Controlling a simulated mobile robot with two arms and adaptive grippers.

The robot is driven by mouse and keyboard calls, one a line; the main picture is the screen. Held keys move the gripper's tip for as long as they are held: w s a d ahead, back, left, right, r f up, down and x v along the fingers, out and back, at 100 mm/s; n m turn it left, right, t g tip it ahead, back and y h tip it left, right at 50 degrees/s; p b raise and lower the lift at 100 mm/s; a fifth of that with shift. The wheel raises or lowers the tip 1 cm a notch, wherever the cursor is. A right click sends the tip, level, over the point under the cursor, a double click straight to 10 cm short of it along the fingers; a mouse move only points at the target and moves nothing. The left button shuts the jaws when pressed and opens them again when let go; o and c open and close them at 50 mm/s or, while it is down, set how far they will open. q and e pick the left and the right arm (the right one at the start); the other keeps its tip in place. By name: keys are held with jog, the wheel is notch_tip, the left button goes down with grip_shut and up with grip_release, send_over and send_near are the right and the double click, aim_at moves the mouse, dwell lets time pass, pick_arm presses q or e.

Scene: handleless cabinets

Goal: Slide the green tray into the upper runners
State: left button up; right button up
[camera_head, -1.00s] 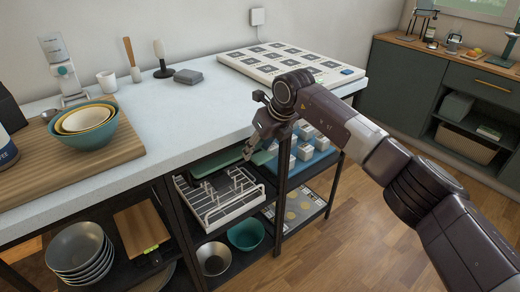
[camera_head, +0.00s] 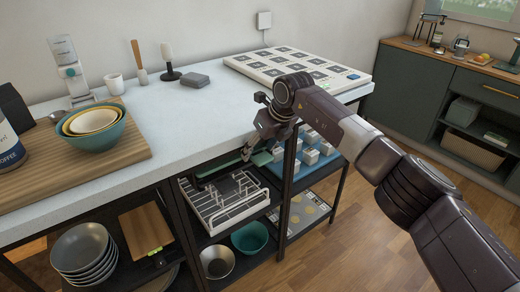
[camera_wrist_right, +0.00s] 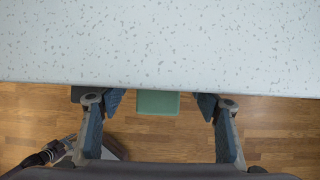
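The green tray (camera_head: 262,158) sits under the white countertop, in the upper part of the open bay left of the middle post. Its near end shows beside my right gripper; the rest is partly hidden by the counter and gripper. In the wrist view a green end (camera_wrist_right: 157,102) shows just beyond the counter edge, between the fingers, with gaps on both sides. My right gripper (camera_head: 250,155) is open and points down at the counter's front edge; its fingers (camera_wrist_right: 161,103) are apart. I cannot tell how the tray meets its runners. My left gripper is not in view.
A white wire rack (camera_head: 228,205) lies below the tray, with a teal bowl (camera_head: 250,238) lower down. A blue tray (camera_head: 316,160) with white boxes fills the bay to the right. The countertop edge (camera_wrist_right: 160,88) overhangs close to the fingers. Floor in front is clear.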

jog(key=shift+s+r, duration=0.1)
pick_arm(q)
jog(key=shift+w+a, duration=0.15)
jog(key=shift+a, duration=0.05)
pick_arm(e)
jog(key=shift+v, duration=3.9)
